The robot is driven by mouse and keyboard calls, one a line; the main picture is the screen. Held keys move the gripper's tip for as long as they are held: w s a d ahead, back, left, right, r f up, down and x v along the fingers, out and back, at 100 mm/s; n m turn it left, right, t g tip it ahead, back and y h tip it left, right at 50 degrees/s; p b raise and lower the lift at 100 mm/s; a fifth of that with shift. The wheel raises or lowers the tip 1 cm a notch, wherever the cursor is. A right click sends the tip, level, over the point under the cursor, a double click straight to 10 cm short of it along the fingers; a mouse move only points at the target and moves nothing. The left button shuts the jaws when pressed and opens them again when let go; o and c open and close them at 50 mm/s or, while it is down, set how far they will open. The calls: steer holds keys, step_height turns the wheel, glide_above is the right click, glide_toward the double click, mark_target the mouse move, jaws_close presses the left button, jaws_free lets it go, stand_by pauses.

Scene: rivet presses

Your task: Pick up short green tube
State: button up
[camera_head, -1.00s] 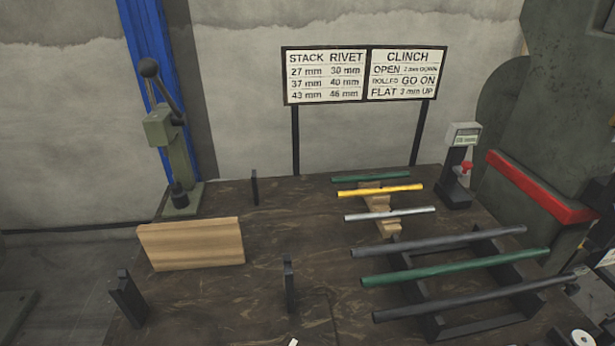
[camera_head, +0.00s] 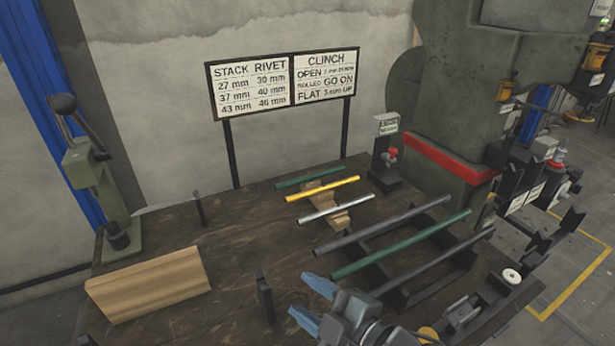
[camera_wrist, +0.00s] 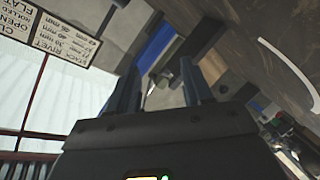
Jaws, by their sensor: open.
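The short green tube (camera_head: 308,178) lies at the back of the dark table, behind a yellow tube (camera_head: 322,189) and a silver tube (camera_head: 336,208), by a stepped wooden rest (camera_head: 325,203). A longer green tube (camera_head: 402,244) lies on a black rack nearer the front. My gripper (camera_head: 304,299) has blue fingers that stand apart and empty at the table's front, well short of the short green tube. In the wrist view my gripper (camera_wrist: 155,92) is also empty between its fingers; no tube can be made out there.
Two dark tubes lie on the black rack (camera_head: 405,300) beside the longer green one. A wooden block (camera_head: 150,284), a lever press (camera_head: 95,185) and a black upright (camera_head: 265,298) stand at left. A small gauge stand (camera_head: 386,150) is at back right. The sign (camera_head: 282,82) stands behind.

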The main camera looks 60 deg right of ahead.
steer(key=w+d+r+n+g+h+p, duration=0.1)
steer(key=w+d+r+n+h, duration=0.2)
steer(key=w+d, duration=0.7)
steer(key=n+g, duration=0.2)
steer(key=g, duration=0.3)
glide_toward(332, 170)
steer(key=w+a, duration=0.2)
steer(key=w+a+r, duration=0.1)
steer(key=w+a, duration=0.3)
steer(key=shift+a+r, duration=0.3)
steer(key=shift+a, duration=0.05)
steer(key=s+d+g+y+b, duration=0.1)
steer(key=s+d+g+y, duration=0.2)
steer(key=d, duration=0.5)
steer(key=shift+g, duration=0.4)
steer(key=shift+d+x, duration=0.2)
steer(key=shift+x, duration=1.85)
steer(key=shift+d+x, duration=0.25)
steer(key=shift+x, duration=1.75)
steer(key=shift+r, duration=0.1)
steer(key=shift+c, duration=0.3)
jaws_close()
